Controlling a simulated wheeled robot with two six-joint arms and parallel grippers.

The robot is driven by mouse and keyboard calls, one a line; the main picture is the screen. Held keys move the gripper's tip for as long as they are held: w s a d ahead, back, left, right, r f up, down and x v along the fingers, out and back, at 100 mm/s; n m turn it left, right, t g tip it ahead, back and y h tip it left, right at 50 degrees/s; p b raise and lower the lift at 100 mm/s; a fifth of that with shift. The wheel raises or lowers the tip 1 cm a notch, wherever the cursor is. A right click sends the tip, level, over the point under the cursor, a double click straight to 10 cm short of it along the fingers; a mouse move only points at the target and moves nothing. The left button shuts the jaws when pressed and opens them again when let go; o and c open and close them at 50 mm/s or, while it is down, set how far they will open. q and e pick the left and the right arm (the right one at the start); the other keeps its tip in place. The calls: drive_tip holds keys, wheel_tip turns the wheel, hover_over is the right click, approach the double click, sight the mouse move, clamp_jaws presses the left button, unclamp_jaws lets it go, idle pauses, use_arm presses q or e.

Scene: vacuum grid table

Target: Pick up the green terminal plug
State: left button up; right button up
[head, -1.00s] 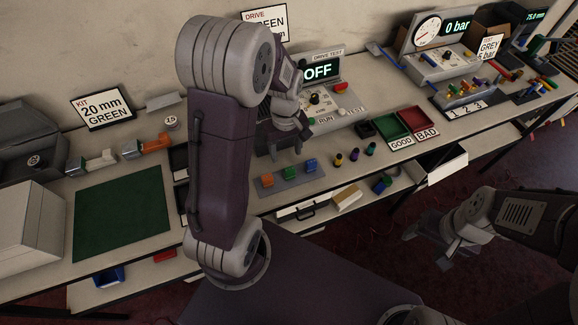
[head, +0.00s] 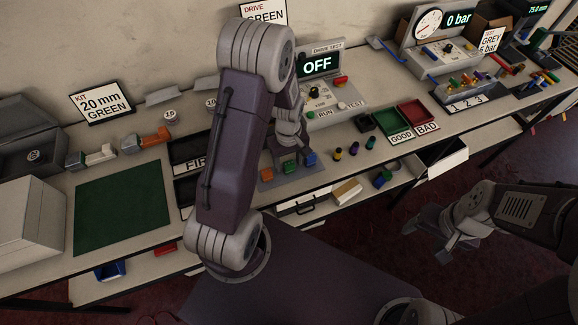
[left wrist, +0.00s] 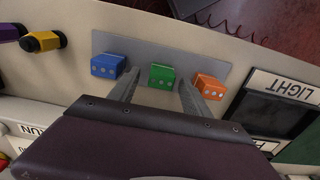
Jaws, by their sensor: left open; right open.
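The green terminal plug (head: 289,167) stands on a grey plate between the orange plug (head: 266,174) and the blue plug (head: 310,159). In the left wrist view the green terminal plug (left wrist: 162,77) shows between the spread fingers of my left gripper (left wrist: 158,82). My left gripper (head: 293,157) is open and right at the green plug in the head view, partly covering it. I cannot tell whether the fingers touch it. My right gripper (head: 442,238) is open and empty, away from the table's front edge.
The blue plug (left wrist: 108,66) and orange plug (left wrist: 209,87) stand close outside my left fingers. Yellow and dark cylinders (head: 353,149) stand right of the plate. The drive test box (head: 321,95) is behind. An open drawer (head: 310,204) lies below the front edge.

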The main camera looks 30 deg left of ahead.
sight(289, 162)
use_arm(q)
clamp_jaws()
drive_tip(key=shift+r, duration=0.15)
wheel_tip(289, 162, up, 4)
drive_tip(key=shift+s+d+r, duration=0.1)
drive_tip(key=shift+d+r, duration=0.05)
drive_tip(key=s+d+r, duration=0.6)
drive_tip(key=s, duration=0.3)
drive_tip(key=shift+s+d+r, duration=0.15)
drive_tip(key=shift+s+r, duration=0.1)
